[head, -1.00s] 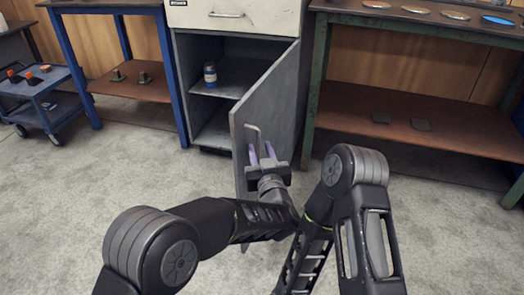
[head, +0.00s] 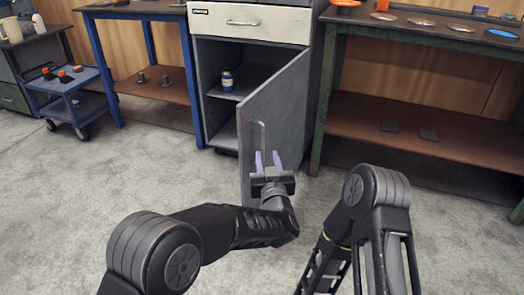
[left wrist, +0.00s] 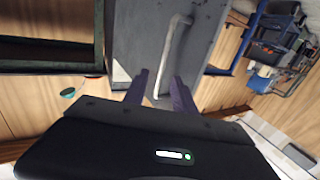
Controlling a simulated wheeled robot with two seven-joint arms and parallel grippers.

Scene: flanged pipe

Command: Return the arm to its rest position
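My left gripper (head: 268,156) is open in front of the cabinet door's outer face. Its two purple fingers stand apart, and in the left wrist view the gripper (left wrist: 160,85) has the door handle (left wrist: 168,55) showing between its fingers. I cannot tell whether they touch the handle. The handle also shows in the head view (head: 263,132). The grey cabinet door (head: 285,105) stands open, swung out toward me. My right arm (head: 375,205) is bent at the right of the head view; its gripper is out of view.
A blue-labelled can (head: 227,80) stands on the shelf inside the cabinet. A closed drawer (head: 250,22) is above it. A green-legged workbench (head: 420,130) is at right, a blue-legged bench (head: 165,90) at left, and a blue cart (head: 75,88) further left. The grey floor between is clear.

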